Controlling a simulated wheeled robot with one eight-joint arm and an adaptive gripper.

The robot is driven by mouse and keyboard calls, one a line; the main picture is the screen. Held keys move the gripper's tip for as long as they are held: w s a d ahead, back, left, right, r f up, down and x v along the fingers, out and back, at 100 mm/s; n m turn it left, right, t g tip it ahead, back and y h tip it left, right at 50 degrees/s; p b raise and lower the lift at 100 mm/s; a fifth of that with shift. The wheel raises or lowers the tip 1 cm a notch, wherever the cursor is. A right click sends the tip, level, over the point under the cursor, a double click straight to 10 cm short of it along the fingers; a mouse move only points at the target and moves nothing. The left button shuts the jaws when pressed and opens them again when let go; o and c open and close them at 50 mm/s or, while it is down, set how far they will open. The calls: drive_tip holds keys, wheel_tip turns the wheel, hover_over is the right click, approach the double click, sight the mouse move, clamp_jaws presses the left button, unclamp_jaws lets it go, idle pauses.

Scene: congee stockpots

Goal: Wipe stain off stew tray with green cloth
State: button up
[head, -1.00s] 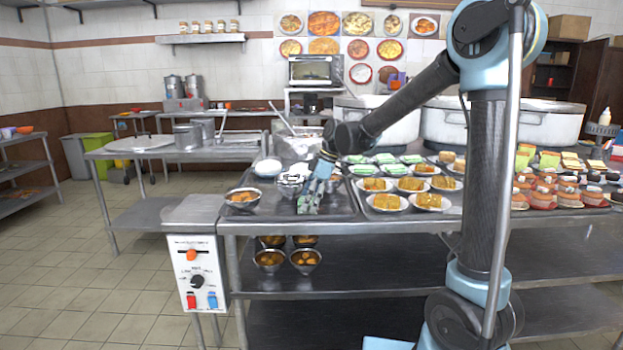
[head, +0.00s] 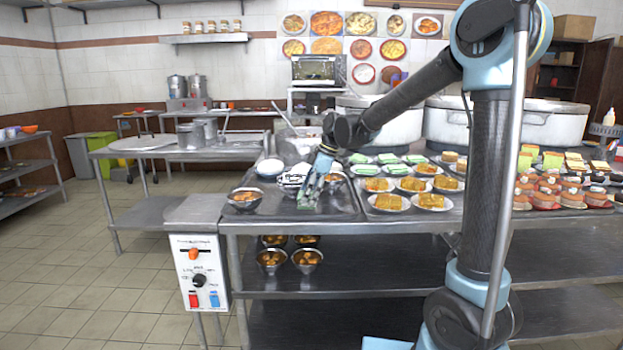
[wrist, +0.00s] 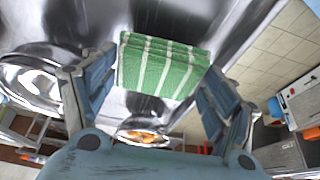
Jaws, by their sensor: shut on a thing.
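My gripper (head: 316,183) is over the stew tray, a dark metal tray (head: 343,211) at the left end of the counter. It is shut on the green cloth (wrist: 163,66), which has white stripes and sits between the fingertips in the wrist view (wrist: 160,75). In the head view the cloth (head: 308,197) hangs below the fingers at the tray surface; I cannot tell whether it touches. A metal bowl of stew (head: 244,200) stands on the tray to the left. I cannot make out the stain in either view.
Metal bowls stand close behind my gripper, and a white bowl (head: 269,168) is at the tray's back left. Plates of yellow food (head: 388,202) fill the tray to the right. A control box (head: 199,272) is at the counter's left front. The tray's front strip is clear.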

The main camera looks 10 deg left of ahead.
drive_tip(key=r, duration=0.3)
drive_tip(key=shift+w+d+r, duration=0.1)
drive_tip(key=shift+d+r, duration=0.1)
drive_tip(key=shift+r, duration=1.45)
